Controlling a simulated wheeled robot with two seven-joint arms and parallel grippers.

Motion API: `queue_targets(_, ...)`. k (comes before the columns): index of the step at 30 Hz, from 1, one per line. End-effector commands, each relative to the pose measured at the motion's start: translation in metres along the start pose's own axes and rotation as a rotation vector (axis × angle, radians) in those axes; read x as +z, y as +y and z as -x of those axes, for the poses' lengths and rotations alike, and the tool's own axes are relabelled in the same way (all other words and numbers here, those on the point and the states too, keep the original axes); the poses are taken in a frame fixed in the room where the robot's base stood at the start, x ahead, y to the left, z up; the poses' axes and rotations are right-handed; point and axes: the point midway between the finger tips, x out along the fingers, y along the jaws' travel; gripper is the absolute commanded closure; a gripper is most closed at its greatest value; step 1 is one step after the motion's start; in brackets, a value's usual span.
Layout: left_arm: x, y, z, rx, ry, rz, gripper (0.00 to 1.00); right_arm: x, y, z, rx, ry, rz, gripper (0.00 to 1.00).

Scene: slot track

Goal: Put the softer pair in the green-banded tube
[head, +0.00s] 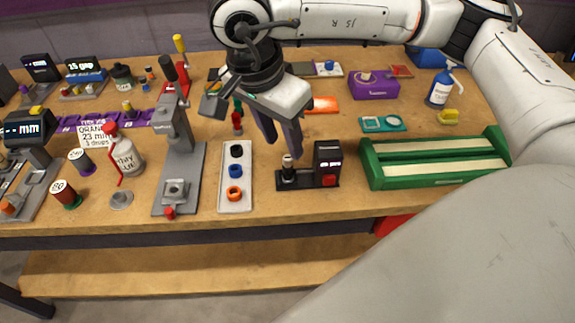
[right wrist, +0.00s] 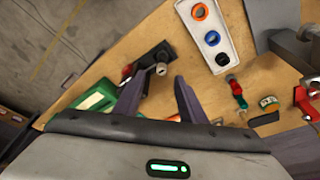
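A pale tray (head: 235,207) holds a black ring (head: 236,151), a blue ring (head: 236,171) and an orange ring (head: 235,193); it also shows in the right wrist view (right wrist: 203,25). Right of it stands a black device (head: 327,160) with a red button and a short post (head: 288,163). My right gripper (head: 283,147) is open and empty above this post; the post tip shows between and beyond its fingers in the right wrist view (right wrist: 160,70). A small red-and-green upright thing (head: 237,118) stands behind the tray. I cannot make out a green-banded tube for certain. My left gripper is out of view.
A green box (head: 375,172) with pale strips lies right of the device. A grey press (head: 180,150) stands left of the tray, beside a white bottle (head: 126,158) and labelled spools (head: 66,195). Several other tools fill the back. The bench front below the device is clear.

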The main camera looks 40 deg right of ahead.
Motion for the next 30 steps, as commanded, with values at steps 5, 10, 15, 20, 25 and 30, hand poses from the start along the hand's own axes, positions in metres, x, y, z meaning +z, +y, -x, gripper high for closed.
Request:
queue_targets(5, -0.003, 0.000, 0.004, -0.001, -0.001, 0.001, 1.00, -0.001, -0.001, -0.019, 0.005, 0.000, 0.000, 0.63)
queue_targets(10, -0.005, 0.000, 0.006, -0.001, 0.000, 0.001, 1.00, -0.001, -0.002, -0.044, 0.003, -0.001, -0.001, 0.63)
queue_targets(15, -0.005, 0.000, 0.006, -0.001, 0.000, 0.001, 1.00, 0.000, -0.002, -0.053, 0.001, -0.002, 0.000, 0.63)
queue_targets(20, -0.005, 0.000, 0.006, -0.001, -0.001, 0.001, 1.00, 0.000, -0.002, -0.053, 0.000, -0.002, 0.000, 0.63)
queue_targets(25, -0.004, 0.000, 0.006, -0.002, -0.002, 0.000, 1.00, 0.000, -0.002, -0.053, 0.000, -0.002, 0.000, 0.92)
queue_targets(30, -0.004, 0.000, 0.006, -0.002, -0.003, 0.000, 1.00, 0.000, -0.003, -0.053, 0.000, -0.002, 0.000, 1.00)
